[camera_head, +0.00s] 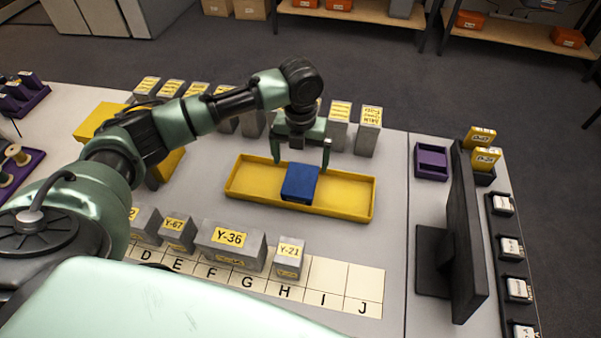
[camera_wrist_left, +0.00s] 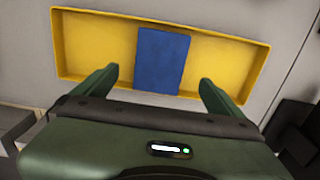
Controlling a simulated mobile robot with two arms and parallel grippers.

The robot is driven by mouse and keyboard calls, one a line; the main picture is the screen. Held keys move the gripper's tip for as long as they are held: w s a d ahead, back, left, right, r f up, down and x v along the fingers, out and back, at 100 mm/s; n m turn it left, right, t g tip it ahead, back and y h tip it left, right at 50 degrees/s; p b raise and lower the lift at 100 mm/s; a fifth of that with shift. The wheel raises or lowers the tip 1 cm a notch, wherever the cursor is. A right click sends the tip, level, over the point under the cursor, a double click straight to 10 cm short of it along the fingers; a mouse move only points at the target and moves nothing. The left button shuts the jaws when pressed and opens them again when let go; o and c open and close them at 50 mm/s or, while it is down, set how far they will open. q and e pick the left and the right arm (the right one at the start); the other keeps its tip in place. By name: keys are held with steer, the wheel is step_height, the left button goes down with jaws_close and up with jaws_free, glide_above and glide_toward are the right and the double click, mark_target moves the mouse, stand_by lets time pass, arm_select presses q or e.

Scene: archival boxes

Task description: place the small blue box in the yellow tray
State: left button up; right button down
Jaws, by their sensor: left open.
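The small blue box (camera_head: 300,183) lies inside the yellow tray (camera_head: 345,193), near the middle of its length. In the left wrist view the blue box (camera_wrist_left: 161,62) rests within the walls of the yellow tray (camera_wrist_left: 225,68), with bare yellow floor on both sides. My left gripper (camera_head: 301,158) is open above the box, its fingers spread on either side. In the left wrist view my left gripper (camera_wrist_left: 157,88) shows both fingertips apart from the box. My right gripper is in neither view.
A row of grey boxes (camera_head: 368,130) stands behind the tray. More grey boxes, such as the one labelled Y-36 (camera_head: 230,245), stand in front on a lettered strip (camera_head: 330,280). A black monitor (camera_head: 462,235) and a purple tray (camera_head: 431,162) are to the right.

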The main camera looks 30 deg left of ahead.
arm_select(q)
steer(key=shift+r, duration=1.2)
